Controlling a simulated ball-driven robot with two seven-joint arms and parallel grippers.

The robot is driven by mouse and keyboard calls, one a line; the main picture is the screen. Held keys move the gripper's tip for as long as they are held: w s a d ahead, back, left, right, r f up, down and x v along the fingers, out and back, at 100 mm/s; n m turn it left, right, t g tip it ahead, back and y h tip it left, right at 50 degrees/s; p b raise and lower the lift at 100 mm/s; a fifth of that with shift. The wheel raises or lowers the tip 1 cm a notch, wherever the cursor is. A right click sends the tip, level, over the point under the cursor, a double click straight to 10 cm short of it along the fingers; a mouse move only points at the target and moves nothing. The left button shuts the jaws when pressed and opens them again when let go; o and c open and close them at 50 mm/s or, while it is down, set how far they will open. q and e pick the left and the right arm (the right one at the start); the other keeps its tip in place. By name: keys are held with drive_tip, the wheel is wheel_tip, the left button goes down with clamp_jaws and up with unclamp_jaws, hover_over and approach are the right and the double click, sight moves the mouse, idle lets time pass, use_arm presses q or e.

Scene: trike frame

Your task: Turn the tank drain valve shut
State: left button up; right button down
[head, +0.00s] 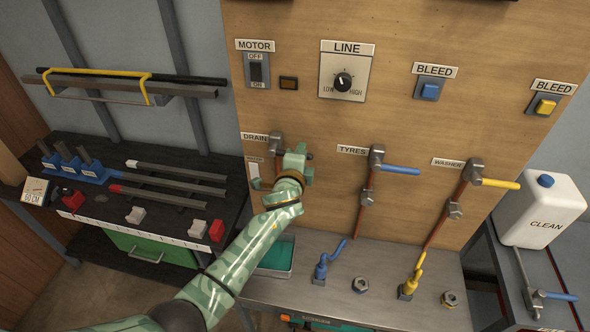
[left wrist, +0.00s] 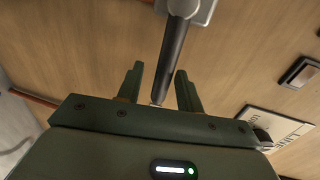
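The drain valve (head: 276,141) is a grey fitting on the wooden panel, beside the DRAIN label (head: 255,137). My left gripper (head: 299,157) is just right of and below it in the head view, and hides its lever there. In the left wrist view, the dark lever (left wrist: 174,55) runs down from the valve body at the top edge, and its end lies between the two fingers of my left gripper (left wrist: 160,92). The fingers are open, with a gap on the left of the lever; the right finger is close to it. I cannot tell whether it touches. My right gripper is not in view.
To the right are the TYRES valve with a blue lever (head: 399,170) and the WASHER valve with a yellow lever (head: 497,183). Below is a grey bench (head: 340,300) with blue and yellow taps and a teal tray (head: 276,258). A dark workbench (head: 120,215) stands left.

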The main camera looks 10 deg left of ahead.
use_arm(q)
drive_tip(key=s+r+p, duration=0.1)
drive_tip(key=s+r, duration=0.2)
drive_tip(key=s, duration=1.2)
drive_tip(key=shift+a, duration=0.2)
drive_tip(key=shift+s, duration=0.1)
drive_tip(key=s+a+f+n+g+b, duration=0.1)
drive_tip(key=s+f+n+g+b, duration=0.15)
drive_tip(key=f, duration=0.95)
drive_tip(key=s+a+f+n+g+h+b, duration=0.1)
drive_tip(key=s+f+n+g, duration=0.2)
drive_tip(key=f, duration=0.8)
drive_tip(key=s+a+f+n+g+b, duration=0.1)
drive_tip(key=s+f+n+b, duration=0.2)
drive_tip(key=f, duration=0.9)
drive_tip(key=s+a+f+n+g+b, duration=0.2)
drive_tip(key=s+a+f+b, duration=0.2)
drive_tip(key=s+f, duration=0.6)
drive_tip(key=s+a+f+n+g+y+b, duration=0.1)
drive_tip(key=s+a+f+n+g+b, duration=0.1)
drive_tip(key=s+f, duration=0.9)
drive_tip(key=s+a+f+n+g+b, duration=0.2)
drive_tip(key=s+a+f+g+b, duration=0.2)
drive_tip(key=s+f, duration=0.7)
drive_tip(key=s+a+b, duration=0.2)
drive_tip(key=s+b, duration=0.1)
drive_tip(key=s, duration=0.2)
drive_tip(key=shift+a+y, duration=0.25)
drive_tip(key=shift+y, duration=0.05)
